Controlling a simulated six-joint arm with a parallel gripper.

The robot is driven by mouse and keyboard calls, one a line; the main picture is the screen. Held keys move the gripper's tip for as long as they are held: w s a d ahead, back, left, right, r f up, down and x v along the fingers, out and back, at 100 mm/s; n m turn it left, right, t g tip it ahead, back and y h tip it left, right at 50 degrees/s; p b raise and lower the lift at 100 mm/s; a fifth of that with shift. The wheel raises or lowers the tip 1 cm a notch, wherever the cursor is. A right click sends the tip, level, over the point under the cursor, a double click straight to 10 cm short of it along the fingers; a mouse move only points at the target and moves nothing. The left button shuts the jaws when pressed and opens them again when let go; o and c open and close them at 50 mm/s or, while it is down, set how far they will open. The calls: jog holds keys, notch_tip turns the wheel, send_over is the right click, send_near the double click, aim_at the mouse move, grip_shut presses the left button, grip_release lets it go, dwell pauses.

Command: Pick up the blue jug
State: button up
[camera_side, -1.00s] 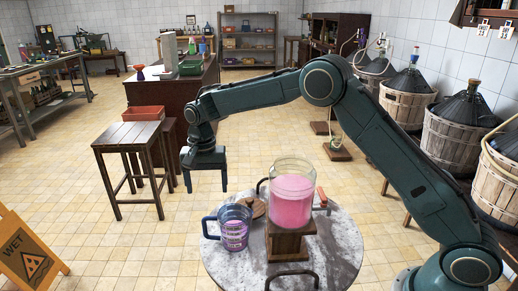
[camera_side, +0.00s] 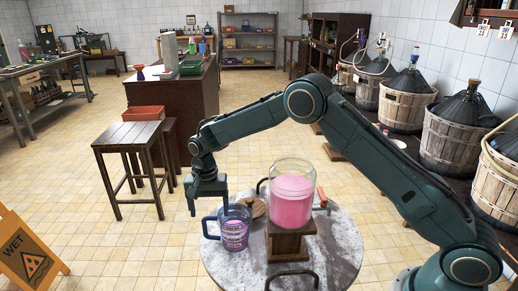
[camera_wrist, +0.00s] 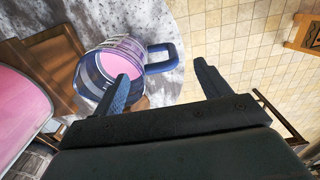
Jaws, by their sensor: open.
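The blue jug (camera_side: 234,230) stands upright on the left part of the round marble table, with its handle to the left in the side view. It has a blue rim and handle, clear walls and pink liquid inside. My gripper (camera_side: 208,205) is open and empty, just above and slightly left of the jug's rim. In the wrist view my gripper (camera_wrist: 164,83) has one finger overlapping the jug (camera_wrist: 115,62) near its mouth. The other finger is on the far side of the handle, over the floor. I cannot tell whether a finger touches the jug.
A large glass jar of pink liquid (camera_side: 293,197) stands on a wooden block (camera_side: 287,243) right of the jug. A round wooden lid (camera_side: 258,209) lies behind. The marble table (camera_side: 340,255) has dark handles at its edge. A wooden stool (camera_side: 128,137) stands left.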

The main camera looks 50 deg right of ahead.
jog(key=shift+f, duration=0.3)
jog(key=shift+f, duration=2.5)
jog(key=shift+c, duration=0.5)
jog(key=shift+w+r, duration=0.1)
jog(key=c, duration=1.5)
